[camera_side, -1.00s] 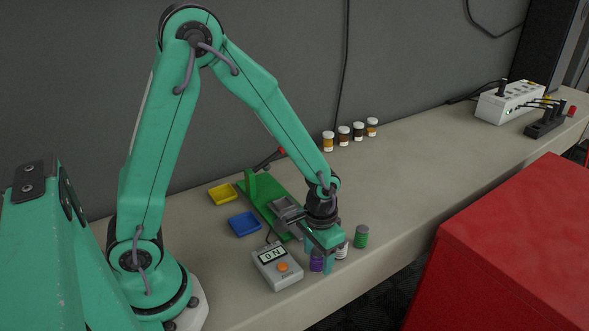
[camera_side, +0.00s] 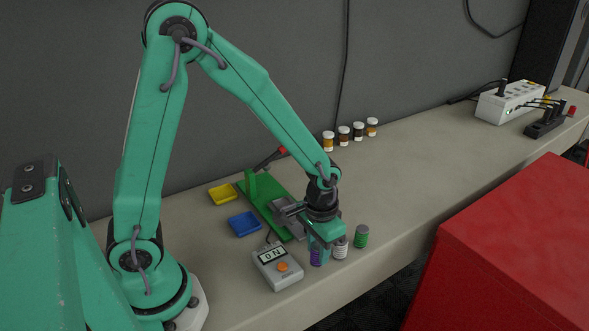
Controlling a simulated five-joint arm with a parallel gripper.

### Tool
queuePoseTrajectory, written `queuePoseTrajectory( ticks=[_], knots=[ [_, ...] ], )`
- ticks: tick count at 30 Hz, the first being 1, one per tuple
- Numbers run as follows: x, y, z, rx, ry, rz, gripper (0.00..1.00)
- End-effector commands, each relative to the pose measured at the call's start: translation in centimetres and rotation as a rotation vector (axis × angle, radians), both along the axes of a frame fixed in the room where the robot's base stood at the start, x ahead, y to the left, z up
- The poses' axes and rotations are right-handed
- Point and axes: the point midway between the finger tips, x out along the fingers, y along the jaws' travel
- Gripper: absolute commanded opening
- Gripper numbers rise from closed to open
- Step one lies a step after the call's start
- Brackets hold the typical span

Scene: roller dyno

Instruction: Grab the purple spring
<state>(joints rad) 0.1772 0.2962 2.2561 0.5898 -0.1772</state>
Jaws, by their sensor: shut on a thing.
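The purple spring (camera_side: 316,258) stands near the front edge of the bench, just right of the grey box with a display. My gripper (camera_side: 318,252) points down over it, with its teal fingers shut on the spring. The fingers cover part of the spring, and its lower coils show beneath them. I cannot tell whether it is clear of the bench.
A white spring (camera_side: 340,248) stands close on the right, and a green spring (camera_side: 361,237) beyond it. The grey display box (camera_side: 277,267) is close on the left. A green plate (camera_side: 262,205), blue tray (camera_side: 244,224) and yellow tray (camera_side: 223,195) lie behind.

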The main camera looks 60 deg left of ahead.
Motion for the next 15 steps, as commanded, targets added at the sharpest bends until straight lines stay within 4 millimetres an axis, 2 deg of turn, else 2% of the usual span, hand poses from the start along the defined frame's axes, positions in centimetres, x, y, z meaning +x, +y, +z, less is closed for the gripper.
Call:
queuePoseTrajectory(
  ticks=[5, 15],
  knots=[
    [0.1, 0.0, 2.4, -0.001, -0.006, 0.000, 0.06],
    [-3.8, -4.6, 5.7, -0.002, -0.005, -0.006, 0.06]
  ],
)
